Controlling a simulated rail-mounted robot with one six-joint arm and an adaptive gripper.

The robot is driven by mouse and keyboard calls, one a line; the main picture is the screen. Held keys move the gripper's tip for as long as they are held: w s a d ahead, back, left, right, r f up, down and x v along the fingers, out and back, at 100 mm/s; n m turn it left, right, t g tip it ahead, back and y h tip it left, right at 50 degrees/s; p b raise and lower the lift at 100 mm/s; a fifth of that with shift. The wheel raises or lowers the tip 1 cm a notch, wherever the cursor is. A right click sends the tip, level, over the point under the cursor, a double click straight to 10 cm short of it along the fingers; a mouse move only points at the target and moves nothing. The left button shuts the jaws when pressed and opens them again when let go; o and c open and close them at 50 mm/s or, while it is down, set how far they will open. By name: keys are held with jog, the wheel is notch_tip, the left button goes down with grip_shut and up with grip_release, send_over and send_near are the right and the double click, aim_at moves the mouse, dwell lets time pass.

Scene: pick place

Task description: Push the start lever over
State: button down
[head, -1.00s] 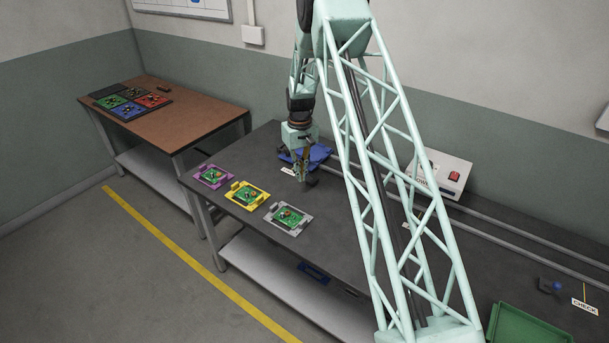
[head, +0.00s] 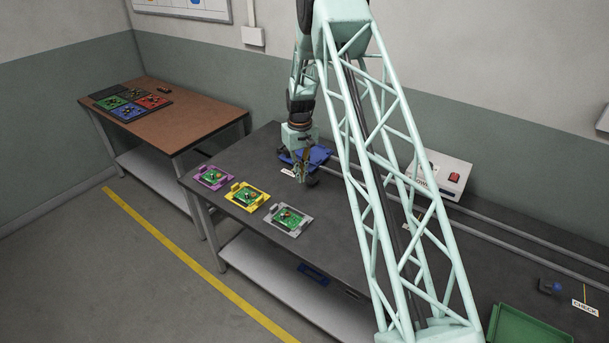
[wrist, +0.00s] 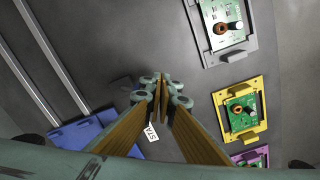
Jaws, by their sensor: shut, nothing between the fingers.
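My gripper (head: 301,180) is shut and empty, pointing down low over the dark bench. In the wrist view its fingertips (wrist: 162,82) are together. A white label (wrist: 151,132), partly readable as "STA", lies beside the fingers; it also shows in the head view (head: 287,172). A small dark part (head: 312,181), probably the start lever, is right by the fingertips. In the wrist view a dark shape (wrist: 121,84) lies just left of the fingers. I cannot tell whether the fingers touch the lever or which way it leans.
A blue plate (head: 320,154) lies behind the gripper. Purple (head: 200,170), yellow (head: 234,190) and grey (head: 272,220) carriers with green boards line the front edge. Rails (head: 520,246) run along the back. A control box with a red switch (head: 454,177) stands behind.

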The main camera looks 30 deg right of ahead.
jog(key=shift+f+b, duration=0.4)
jog(key=shift+f, duration=0.2)
dwell(0.5)
jog(key=shift+w+d, duration=0.1)
jog(key=shift+d, duration=0.1)
dwell(0.4)
jog(key=shift+w+d, duration=0.3)
jog(key=shift+d, duration=0.35)
jog(key=shift+w+d, duration=0.3)
jog(key=shift+d, duration=0.4)
jog(key=shift+w+d, duration=0.3)
jog(key=shift+d, duration=0.3)
jog(key=shift+w+d, duration=0.3)
jog(key=shift+d, duration=0.25)
jog(key=shift+w+d, duration=0.1)
jog(key=shift+d, duration=0.15)
jog(key=shift+r, duration=0.15)
notch_tip(320, 180, up, 8)
jog(key=a+p, duration=0.1)
jog(key=p, duration=0.1)
jog(key=shift+s, duration=0.2)
dwell(0.7)
